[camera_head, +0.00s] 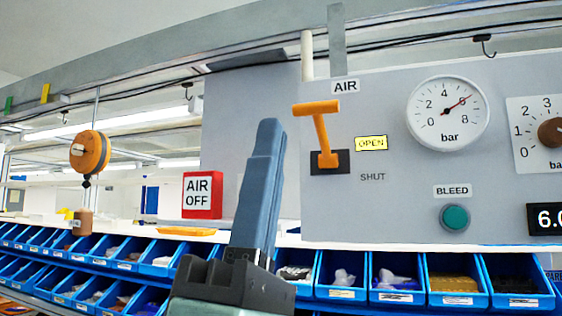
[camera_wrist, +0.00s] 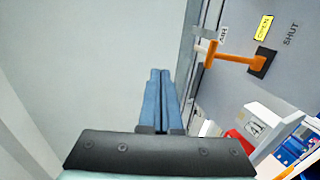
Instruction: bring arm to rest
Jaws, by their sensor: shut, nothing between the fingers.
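My gripper (camera_head: 268,135) points upward in the middle of the head view, with its blue fingers together and nothing between them. The wrist view also shows the shut fingers (camera_wrist: 160,78), apart from the panel. An orange lever (camera_head: 319,130) on the grey panel (camera_head: 400,190) stands right of my gripper, with its handle up near the "OPEN" label (camera_head: 371,143). The "SHUT" label lies below. The lever also shows in the wrist view (camera_wrist: 232,56) at upper right. My gripper does not touch it.
A pressure gauge (camera_head: 448,113), a brown knob (camera_head: 552,132) and a green BLEED button (camera_head: 455,217) sit on the panel. A red "AIR OFF" sign (camera_head: 202,195) is left of my gripper. Blue bins (camera_head: 340,293) line the bottom. An orange reel (camera_head: 90,152) hangs at left.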

